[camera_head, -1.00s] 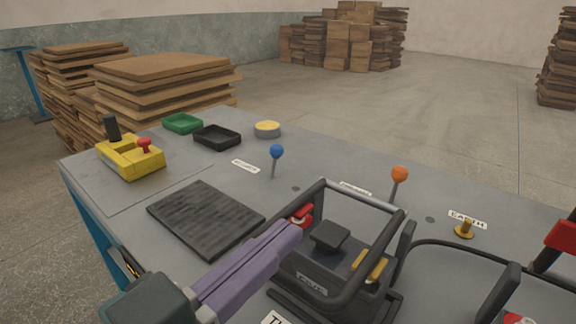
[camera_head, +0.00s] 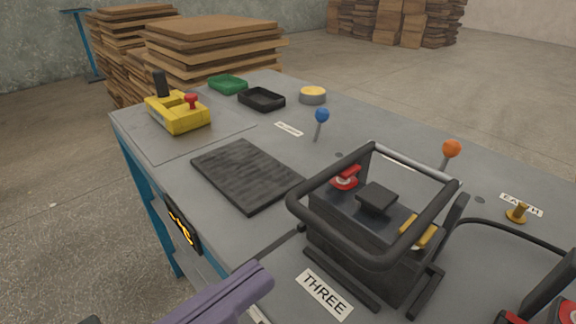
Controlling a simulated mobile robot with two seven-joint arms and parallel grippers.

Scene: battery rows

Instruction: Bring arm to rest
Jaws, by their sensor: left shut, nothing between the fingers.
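My left gripper (camera_head: 262,277) is shut and empty, with purple fingers, low in the picture at the front edge of the grey table (camera_head: 335,155). It is apart from the black battery (camera_head: 345,218), which stands to its right inside a dark tubular frame (camera_head: 308,222). The battery has a red terminal part (camera_head: 345,178) and a yellow part (camera_head: 416,232) on top. The rest of my left arm is mostly cut off by the lower edge. My right gripper does not show.
A black ribbed mat (camera_head: 246,174), a yellow device (camera_head: 178,115), green (camera_head: 228,84) and black (camera_head: 261,98) trays, a blue-knobbed lever (camera_head: 322,115) and an orange-knobbed lever (camera_head: 451,148) are on the table. A black cable (camera_head: 500,246) lies at right. Open floor is left.

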